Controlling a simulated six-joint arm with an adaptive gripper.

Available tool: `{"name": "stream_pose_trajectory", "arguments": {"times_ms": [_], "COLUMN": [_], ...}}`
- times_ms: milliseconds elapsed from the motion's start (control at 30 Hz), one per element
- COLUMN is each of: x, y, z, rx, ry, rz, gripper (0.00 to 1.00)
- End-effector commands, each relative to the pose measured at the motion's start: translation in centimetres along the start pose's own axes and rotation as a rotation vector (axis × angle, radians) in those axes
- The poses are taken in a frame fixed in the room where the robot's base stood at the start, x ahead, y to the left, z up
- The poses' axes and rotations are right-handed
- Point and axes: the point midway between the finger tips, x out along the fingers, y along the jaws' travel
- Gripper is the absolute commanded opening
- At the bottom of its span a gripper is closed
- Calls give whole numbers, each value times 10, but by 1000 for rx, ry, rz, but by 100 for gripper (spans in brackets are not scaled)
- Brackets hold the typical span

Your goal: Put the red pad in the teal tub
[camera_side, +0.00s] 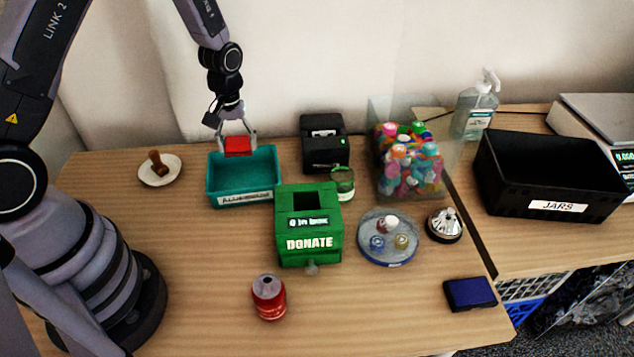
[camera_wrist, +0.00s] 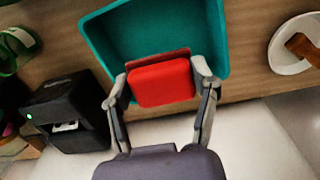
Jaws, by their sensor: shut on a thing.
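The red pad (camera_side: 238,146) is held between the fingers of my gripper (camera_side: 237,141). In the wrist view the red pad (camera_wrist: 161,83) shows between both fingertips of my gripper (camera_wrist: 161,86), which is shut on it. The teal tub (camera_side: 243,199) stands on the table, with a white label on its front. The pad is over the back part of the tub in the side view. In the wrist view the tub (camera_wrist: 215,40) lies behind the pad, and its visible floor is bare. I cannot tell how high the pad is above the tub floor.
A green donation box (camera_side: 309,248) stands just in front of the tub. A black printer (camera_side: 324,152) is to its right, and a white dish (camera_side: 172,177) with a wooden stamp (camera_side: 157,162) to its left. The front left table is clear.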

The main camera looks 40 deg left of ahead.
Motion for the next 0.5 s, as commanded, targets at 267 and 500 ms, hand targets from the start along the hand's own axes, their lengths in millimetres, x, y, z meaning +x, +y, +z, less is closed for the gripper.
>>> {"name": "stream_pose_trajectory", "arguments": {"times_ms": [267, 500], "x": [48, 78], "y": [0, 0], "z": [1, 1], "rx": [1, 1], "ry": [-3, -3], "rz": [-2, -2], "gripper": [35, 35]}}
